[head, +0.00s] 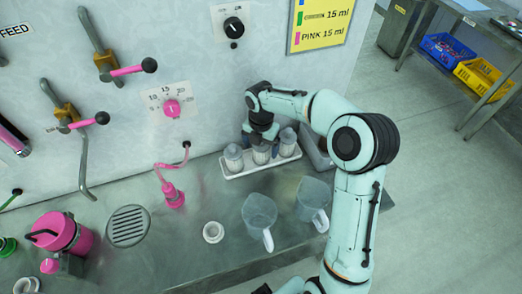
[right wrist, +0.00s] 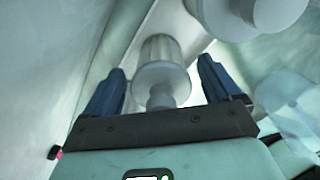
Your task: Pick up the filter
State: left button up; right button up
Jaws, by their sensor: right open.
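White filters with clear upper parts stand upright in a white tray (head: 238,172) against the machine wall. In the head view, I see a left filter (head: 233,157), a middle filter (head: 261,153) and a right filter (head: 287,142). My right gripper (head: 262,136) is above the middle one and partly hides it. In the right wrist view, my right gripper (right wrist: 162,68) is open, with one dark blue finger on each side of a filter (right wrist: 160,78). Contact cannot be told. Another filter (right wrist: 245,12) is at the top right there. My left gripper is not in view.
Two clear jugs (head: 260,217) (head: 312,196) stand on the metal counter in front of the tray. A white ring (head: 213,232), a round drain (head: 128,226) and a pink container (head: 75,234) are further left. The wall with knobs and levers is close behind.

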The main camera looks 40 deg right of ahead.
jog(key=shift+s+f, duration=0.1)
jog(key=shift+f, duration=0.1)
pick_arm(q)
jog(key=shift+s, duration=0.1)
pick_arm(e)
jog(key=c, duration=1.2)
jog(key=shift+r, duration=0.1)
jog(key=shift+r, duration=0.4)
jog(key=r, duration=0.3)
jog(key=r+p, duration=0.1)
jog(key=r, duration=0.7)
jog(key=shift+a+r+p, duration=0.25)
jog(key=shift+a+p, duration=0.05)
jog(key=shift+p, duration=0.05)
pick_arm(q)
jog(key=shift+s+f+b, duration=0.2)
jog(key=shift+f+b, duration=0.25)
jog(key=shift+b, duration=0.7)
pick_arm(e)
jog(key=s+a, duration=0.1)
jog(key=a, duration=0.4)
jog(key=s+a, duration=0.1)
jog(key=a, duration=0.5)
jog(key=s+a, duration=0.1)
jog(key=a, duration=0.5)
jog(key=shift+s+f, duration=0.2)
jog(key=shift+s, duration=0.1)
